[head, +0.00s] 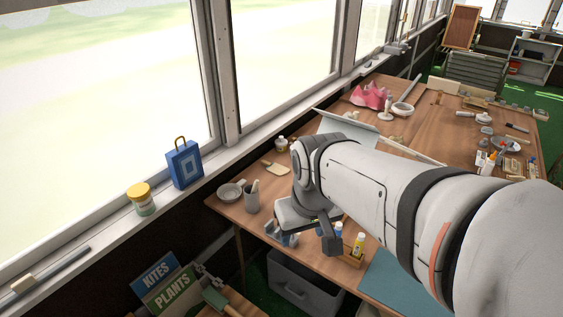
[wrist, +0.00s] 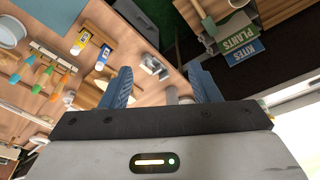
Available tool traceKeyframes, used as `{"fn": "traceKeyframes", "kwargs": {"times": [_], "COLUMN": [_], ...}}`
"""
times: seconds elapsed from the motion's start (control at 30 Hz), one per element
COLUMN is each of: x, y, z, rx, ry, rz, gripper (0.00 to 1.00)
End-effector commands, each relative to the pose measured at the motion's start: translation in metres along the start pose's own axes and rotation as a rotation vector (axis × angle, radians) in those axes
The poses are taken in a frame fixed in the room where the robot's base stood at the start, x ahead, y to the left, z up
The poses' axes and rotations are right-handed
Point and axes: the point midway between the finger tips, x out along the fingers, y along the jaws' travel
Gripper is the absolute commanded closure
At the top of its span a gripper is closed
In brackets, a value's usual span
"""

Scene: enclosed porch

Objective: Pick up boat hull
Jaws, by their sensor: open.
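My gripper (wrist: 160,68) is open, with its two blue fingers spread above the workbench near its edge. No object is held between them. I cannot identify the boat hull with certainty. A pale wooden piece (wrist: 88,95) beside the left finger in the wrist view may be it; the finger and gripper body hide part of it. A small grey fixture (wrist: 155,67) shows between the fingertips, below them on the bench. In the head view my arm covers much of the bench around the gripper.
The workbench (head: 310,255) holds a grey cup (head: 251,200), a bowl (head: 230,191), glue bottles (head: 358,245) and a pink crown-shaped item (head: 370,97). A blue bag (head: 184,164) and a yellow-lidded jar (head: 141,199) stand on the windowsill. A grey bin (head: 300,285) is below the bench.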

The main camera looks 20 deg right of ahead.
Motion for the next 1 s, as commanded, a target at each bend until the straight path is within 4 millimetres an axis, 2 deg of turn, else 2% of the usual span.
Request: {"fn": "traceKeyframes", "kwargs": {"times": [0.03, 0.23, 0.37, 0.47, 0.6, 0.8, 0.9, 1.0], "x": [0.006, 0.031, 0.06, 0.088, 0.138, 0.211, 0.238, 0.257], "y": [0.009, 0.037, 0.061, 0.083, 0.115, 0.161, 0.178, 0.189], "z": [-0.014, -0.091, -0.141, -0.176, -0.217, -0.257, -0.268, -0.273], "rx": [-0.01, -0.14, -0.231, -0.3, -0.396, -0.519, -0.563, -0.592], "ry": [-0.013, -0.066, -0.1, -0.126, -0.162, -0.201, -0.212, -0.22], "rz": [0.002, 0.004, -0.002, -0.01, -0.029, -0.06, -0.072, -0.082], "gripper": [0.4, 0.24, 0.22, 0.22, 0.22, 0.22, 0.22, 0.22]}}
